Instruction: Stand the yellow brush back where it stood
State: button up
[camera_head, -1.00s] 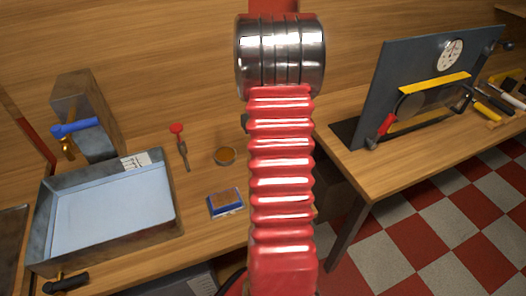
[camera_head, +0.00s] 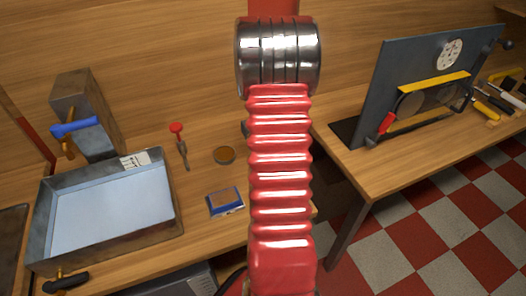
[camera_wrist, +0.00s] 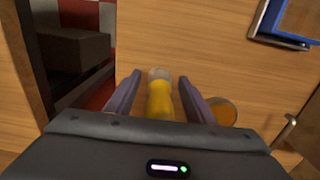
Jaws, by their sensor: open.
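The yellow brush (camera_wrist: 160,102) is in the wrist view, between the two dark fingers of my gripper (camera_wrist: 160,80). A pale grey end shows at its far tip. The fingers are apart, one on each side of the brush, with a visible gap at the left and a narrower one at the right. I cannot tell from this view whether the brush stands upright or is tilted. In the head view my arm covers the brush and my gripper.
A round orange-brown tin (camera_head: 224,155) sits close to the right finger in the wrist view (camera_wrist: 223,111). A blue box (camera_head: 225,201), a red-handled tool (camera_head: 179,140) and a metal tray (camera_head: 170,222) are on the bench. The bench edge lies left in the wrist view.

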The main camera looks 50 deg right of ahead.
jog(key=shift+r, duration=0.1)
notch_tip(320, 180, up, 12)
dwell(0.6)
dwell(0.7)
